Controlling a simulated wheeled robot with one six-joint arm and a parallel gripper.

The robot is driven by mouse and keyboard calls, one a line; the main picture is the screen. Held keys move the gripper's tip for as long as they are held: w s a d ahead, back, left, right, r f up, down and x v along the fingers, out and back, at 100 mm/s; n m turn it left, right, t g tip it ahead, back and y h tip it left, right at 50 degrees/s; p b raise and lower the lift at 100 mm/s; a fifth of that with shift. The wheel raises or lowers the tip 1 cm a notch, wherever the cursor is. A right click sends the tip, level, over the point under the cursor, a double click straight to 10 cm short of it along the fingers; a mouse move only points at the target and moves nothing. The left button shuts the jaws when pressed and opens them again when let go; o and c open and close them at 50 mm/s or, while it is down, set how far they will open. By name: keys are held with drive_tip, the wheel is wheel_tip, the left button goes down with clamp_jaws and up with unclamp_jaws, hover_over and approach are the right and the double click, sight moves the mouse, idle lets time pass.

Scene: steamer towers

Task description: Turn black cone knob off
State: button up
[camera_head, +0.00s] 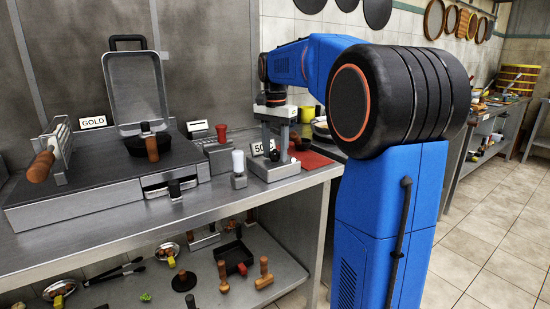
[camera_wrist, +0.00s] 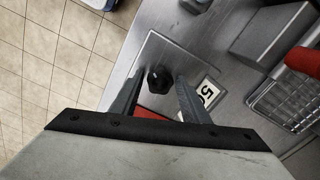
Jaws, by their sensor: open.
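A black knob (camera_wrist: 160,80) stands on a flat grey metal plate in the wrist view. In the head view a small black knob (camera_head: 275,156) shows on the grey metal base (camera_head: 276,170) at the counter's right end, under my gripper. My gripper (camera_wrist: 158,74) is open, its two fingers on either side of the knob in the wrist view. I cannot tell whether they touch it. In the head view my gripper (camera_head: 276,132) points down over the base, its fingertips hard to make out. A white number sign (camera_wrist: 208,93) lies right of the knob, partly behind a finger.
A white-topped part (camera_head: 238,165) stands beside the base. A red mat (camera_head: 312,160) lies behind it. A lower shelf (camera_head: 215,280) holds loose utensils. The tiled floor is clear at right.

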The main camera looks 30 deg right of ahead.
drive_tip(key=m, duration=0.4)
drive_tip(key=shift+r, duration=0.1)
idle(0.5)
